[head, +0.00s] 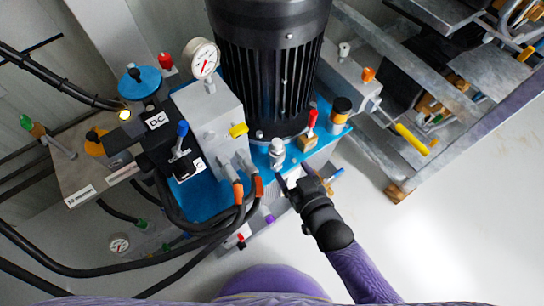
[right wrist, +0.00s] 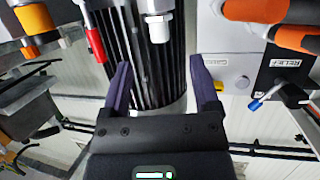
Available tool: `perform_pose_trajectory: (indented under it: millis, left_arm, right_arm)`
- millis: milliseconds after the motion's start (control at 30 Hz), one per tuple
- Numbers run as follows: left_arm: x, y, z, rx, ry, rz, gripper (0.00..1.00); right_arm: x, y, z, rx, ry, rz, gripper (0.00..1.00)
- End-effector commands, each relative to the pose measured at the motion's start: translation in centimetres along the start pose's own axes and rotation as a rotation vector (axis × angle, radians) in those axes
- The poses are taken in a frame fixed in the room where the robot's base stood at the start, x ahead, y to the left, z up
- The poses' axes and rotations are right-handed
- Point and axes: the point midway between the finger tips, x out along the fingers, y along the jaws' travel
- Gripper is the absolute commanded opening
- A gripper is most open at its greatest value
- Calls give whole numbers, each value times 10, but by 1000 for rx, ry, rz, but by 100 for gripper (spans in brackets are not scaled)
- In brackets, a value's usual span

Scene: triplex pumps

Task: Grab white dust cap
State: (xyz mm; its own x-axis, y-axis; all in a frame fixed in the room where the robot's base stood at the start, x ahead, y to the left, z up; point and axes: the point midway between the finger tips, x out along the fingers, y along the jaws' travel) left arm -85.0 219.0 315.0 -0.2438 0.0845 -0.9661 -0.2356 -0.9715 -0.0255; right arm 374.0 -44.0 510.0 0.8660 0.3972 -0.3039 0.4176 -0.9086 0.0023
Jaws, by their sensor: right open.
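The white dust cap (head: 277,148) sits upright on the blue top of the pump unit, at the front foot of the black motor. In the right wrist view the white cap (right wrist: 158,22) shows at the top middle, lined up between the fingers and beyond their tips. My right gripper (head: 284,180) is just in front of the cap and apart from it. In the right wrist view its two dark fingers (right wrist: 160,70) are spread with nothing between them. My left gripper is not in view.
The finned black motor (head: 267,75) stands behind the cap. A red-handled valve (head: 309,128) is close on its right. Orange-sleeved hoses (head: 238,192) are on its left, by the grey block (head: 208,118). A metal frame (head: 400,60) stands at right; the white floor is clear.

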Motion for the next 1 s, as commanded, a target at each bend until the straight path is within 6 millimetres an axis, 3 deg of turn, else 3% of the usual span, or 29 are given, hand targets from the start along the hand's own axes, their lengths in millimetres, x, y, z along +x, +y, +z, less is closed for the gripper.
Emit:
perform_pose_trajectory:
  millis: [433, 500, 800, 1000]
  left_arm:
    - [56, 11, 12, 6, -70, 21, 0]
    - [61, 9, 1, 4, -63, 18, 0]
    - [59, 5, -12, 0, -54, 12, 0]
    - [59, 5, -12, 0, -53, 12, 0]
  right_arm:
    - [81, 0, 5, 4, 7, -3, 79]
    - [92, 0, 3, 3, 6, -3, 79]
    - [100, 1, -6, -1, 9, -1, 79]
    - [100, 1, -6, -1, 9, -1, 36]
